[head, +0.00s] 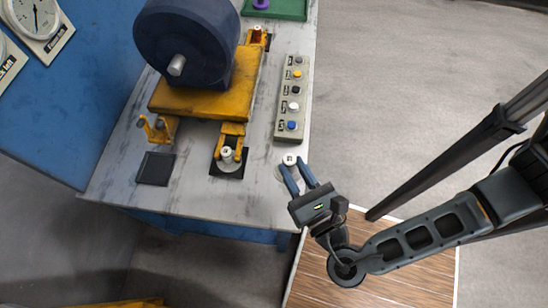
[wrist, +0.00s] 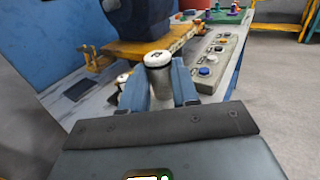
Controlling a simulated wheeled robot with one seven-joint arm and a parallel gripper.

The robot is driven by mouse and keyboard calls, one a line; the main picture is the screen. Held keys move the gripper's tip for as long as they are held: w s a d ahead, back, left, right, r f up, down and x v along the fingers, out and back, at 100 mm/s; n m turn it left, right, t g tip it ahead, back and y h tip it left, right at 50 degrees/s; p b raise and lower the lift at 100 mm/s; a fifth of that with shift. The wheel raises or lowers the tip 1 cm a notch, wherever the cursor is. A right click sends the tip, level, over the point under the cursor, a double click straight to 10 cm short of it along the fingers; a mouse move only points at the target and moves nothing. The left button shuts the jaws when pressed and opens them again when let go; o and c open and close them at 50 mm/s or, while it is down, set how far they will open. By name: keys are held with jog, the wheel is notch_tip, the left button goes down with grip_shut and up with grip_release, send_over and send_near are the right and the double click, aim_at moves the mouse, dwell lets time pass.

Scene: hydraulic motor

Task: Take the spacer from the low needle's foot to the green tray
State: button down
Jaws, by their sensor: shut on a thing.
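My gripper (head: 299,176) is shut on a white spacer (head: 290,159) with a dark mark on its top. In the wrist view the spacer (wrist: 158,60) stands upright between the blue fingers. It is at the table's right edge, beyond the near end of the button box; its height over the table is hard to tell. The green tray (head: 290,12) is at the far end of the table, partly cut off, with a purple piece (head: 261,4) at its left. Two gauges (head: 36,18) are at upper left, one cut off; their readings are too small to tell.
A dark blue motor (head: 190,40) sits on a yellow base (head: 195,98). A bare dark pad (head: 155,168) lies near the left foot. A button box (head: 292,97) lines the right edge.

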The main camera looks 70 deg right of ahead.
jog(key=s+d, duration=0.2)
jog(key=s, duration=0.8)
jog(key=w+d, duration=0.2)
jog(key=d, duration=1.2)
jog(key=shift+w+d, duration=0.3)
jog(key=shift+d, duration=0.1)
